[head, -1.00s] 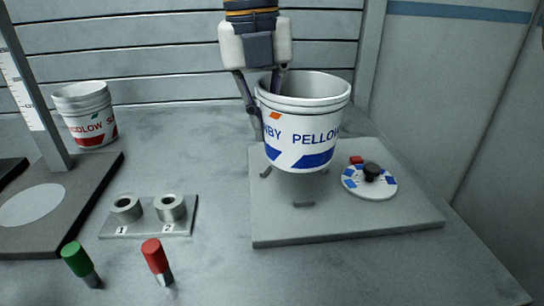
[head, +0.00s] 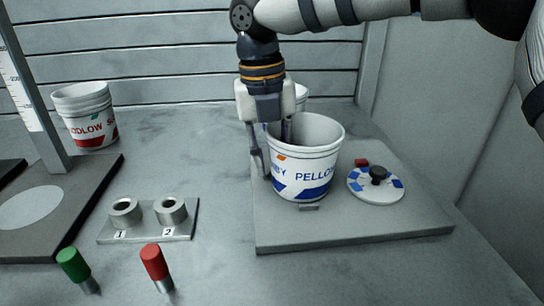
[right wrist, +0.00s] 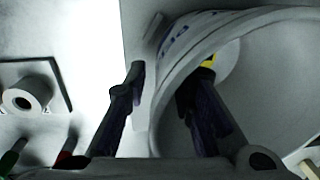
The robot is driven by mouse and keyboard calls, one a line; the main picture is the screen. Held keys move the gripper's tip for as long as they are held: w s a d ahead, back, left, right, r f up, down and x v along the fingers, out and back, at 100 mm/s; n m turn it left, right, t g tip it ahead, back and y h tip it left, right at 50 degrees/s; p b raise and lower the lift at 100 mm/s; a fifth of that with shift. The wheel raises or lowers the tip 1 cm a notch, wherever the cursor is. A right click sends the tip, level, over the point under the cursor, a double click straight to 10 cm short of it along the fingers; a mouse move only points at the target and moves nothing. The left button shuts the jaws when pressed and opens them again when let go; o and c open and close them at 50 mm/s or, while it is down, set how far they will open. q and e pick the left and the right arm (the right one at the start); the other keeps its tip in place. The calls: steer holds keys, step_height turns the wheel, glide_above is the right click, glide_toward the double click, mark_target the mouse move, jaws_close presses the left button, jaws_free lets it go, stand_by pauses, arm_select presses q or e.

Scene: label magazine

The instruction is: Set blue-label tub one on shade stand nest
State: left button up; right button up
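The blue-label tub (head: 305,178), white with blue bands and part of a name showing, stands upright on the grey shade stand slab (head: 350,232) in the head view. A small dark stop (head: 309,207) shows at its front foot; the rest of the nest is hidden under it. My right gripper (head: 272,152) straddles the tub's left wall, one finger inside and one outside. In the right wrist view (right wrist: 160,85), the fingers are apart, with gaps to the tub wall (right wrist: 165,95), so it looks open. My left gripper is not in view.
A round dial (head: 392,192) with blue patches and a red block (head: 361,162) sit right of the tub. Another white tub (head: 301,96) is partly hidden behind.

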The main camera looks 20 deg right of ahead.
step_height(320, 180, up, 12)
steer(key=a, duration=0.1)
stand_by(0.5)
steer(key=shift+w, duration=0.1)
